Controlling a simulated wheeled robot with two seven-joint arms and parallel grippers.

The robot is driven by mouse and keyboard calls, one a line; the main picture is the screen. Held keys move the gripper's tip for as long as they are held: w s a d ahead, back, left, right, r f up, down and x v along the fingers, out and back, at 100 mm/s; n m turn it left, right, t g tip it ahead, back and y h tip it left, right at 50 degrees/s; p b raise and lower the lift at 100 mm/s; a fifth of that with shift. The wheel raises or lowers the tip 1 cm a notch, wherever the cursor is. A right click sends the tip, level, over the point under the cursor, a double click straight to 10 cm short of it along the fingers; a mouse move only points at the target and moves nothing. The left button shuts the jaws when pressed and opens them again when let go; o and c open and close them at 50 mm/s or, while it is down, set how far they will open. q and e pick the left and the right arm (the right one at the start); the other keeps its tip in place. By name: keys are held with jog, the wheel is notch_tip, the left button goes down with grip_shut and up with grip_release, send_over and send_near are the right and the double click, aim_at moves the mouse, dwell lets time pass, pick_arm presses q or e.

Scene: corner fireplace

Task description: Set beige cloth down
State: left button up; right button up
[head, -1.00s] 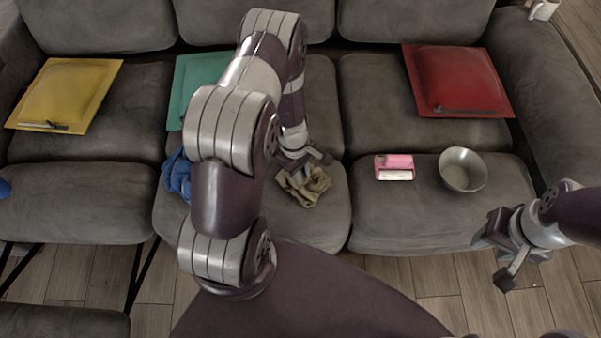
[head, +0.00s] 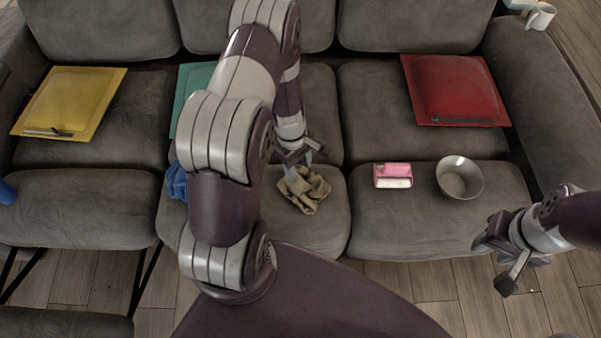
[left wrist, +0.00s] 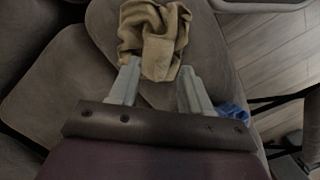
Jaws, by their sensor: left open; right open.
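The beige cloth (head: 304,190) lies crumpled on the middle seat cushion of the grey sofa (head: 300,235). My left gripper (head: 297,160) is just behind the cloth in the head view, with its fingers close to the cloth's far edge. In the left wrist view the two fingers (left wrist: 157,92) stand apart, and the cloth (left wrist: 154,40) lies beyond the fingertips, nearer the left one. Whether a finger touches the cloth I cannot tell. My right gripper (head: 506,262) is open and empty in front of the sofa's right end.
A blue cloth (head: 176,182) lies left of my left arm, partly hidden. A pink-and-white item (head: 393,176) and a metal bowl (head: 460,178) sit on the right cushion. A white mug (head: 540,16) stands at the back right.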

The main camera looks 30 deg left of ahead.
pick_arm(q)
jog(key=s+d+r+m, duration=0.2)
jog(key=r+m, duration=0.3)
jog(key=r, duration=0.2)
jog(key=s+d+r+m+t+y, duration=0.1)
jog(key=s+d+r+m, duration=0.2)
jog(key=r+m, duration=0.2)
jog(key=s+d+r+m, duration=0.2)
jog(key=r+m, duration=0.3)
jog(key=r, duration=0.5)
jog(key=shift+s+d+m+t+y+p, duration=0.2)
jog(key=shift+s+m+t+y+p, duration=0.1)
jog(key=shift+m+t+y+p, duration=0.15)
